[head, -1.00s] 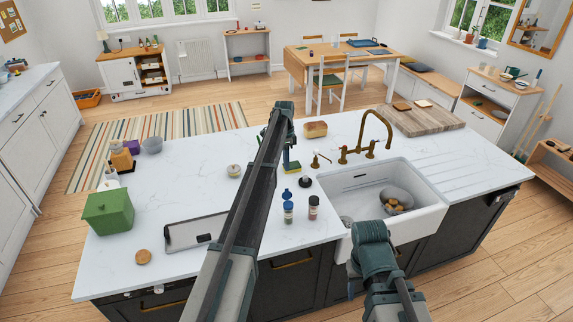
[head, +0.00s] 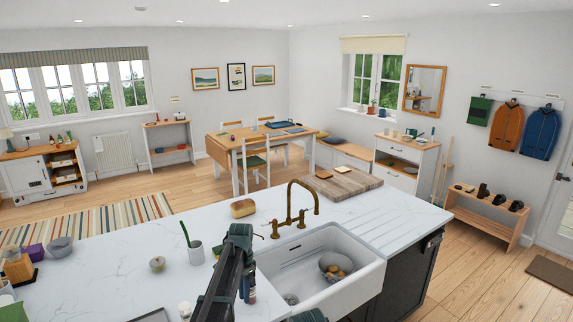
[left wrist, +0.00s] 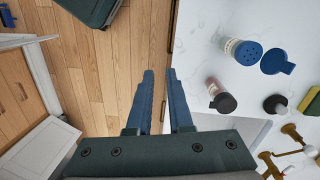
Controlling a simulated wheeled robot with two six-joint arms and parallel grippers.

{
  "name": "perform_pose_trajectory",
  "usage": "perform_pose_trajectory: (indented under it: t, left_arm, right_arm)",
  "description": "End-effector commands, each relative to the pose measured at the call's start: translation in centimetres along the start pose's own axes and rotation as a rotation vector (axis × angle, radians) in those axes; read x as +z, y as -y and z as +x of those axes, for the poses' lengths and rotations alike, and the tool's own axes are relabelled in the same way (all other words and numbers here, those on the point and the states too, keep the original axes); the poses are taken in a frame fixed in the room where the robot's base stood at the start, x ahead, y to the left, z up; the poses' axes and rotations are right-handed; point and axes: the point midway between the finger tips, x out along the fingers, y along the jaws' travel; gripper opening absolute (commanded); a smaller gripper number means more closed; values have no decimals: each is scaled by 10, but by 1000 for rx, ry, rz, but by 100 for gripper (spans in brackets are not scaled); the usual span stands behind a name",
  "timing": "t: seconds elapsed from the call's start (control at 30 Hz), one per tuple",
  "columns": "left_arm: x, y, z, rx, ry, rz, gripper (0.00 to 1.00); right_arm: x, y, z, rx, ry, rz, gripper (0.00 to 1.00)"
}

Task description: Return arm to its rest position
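My left arm (head: 236,255) rises from the bottom middle of the head view, in front of the counter beside the sink. Its gripper is not clear there. In the left wrist view my left gripper (left wrist: 160,76) shows two blue-grey fingers with a narrow gap and nothing between them. The fingers are over the floor strip beside the counter's edge. A blue-lidded shaker (left wrist: 242,49) and a black-lidded shaker (left wrist: 220,98) stand on the counter to their right, apart from them.
The white sink (head: 345,296) holds a bowl, with a brass tap (head: 291,213) behind it. The wooden floor (left wrist: 95,85) beside the counter is bare.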

Motion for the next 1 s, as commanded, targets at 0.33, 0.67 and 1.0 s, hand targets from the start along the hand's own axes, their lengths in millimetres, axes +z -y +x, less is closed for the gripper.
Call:
perform_pose_trajectory:
  t: [0.33,0.67,1.0]
  left_arm:
    - [87,-204,136,-89,7,-316,19]
    - [132,-266,176,-128,-10,-471,19]
    - [131,-266,175,-129,-11,-479,19]
  right_arm:
    - [-7,10,114,3,-2,-16,50]
    - [-10,13,147,4,-3,-25,50]
    - [-9,13,145,4,-3,-25,50]
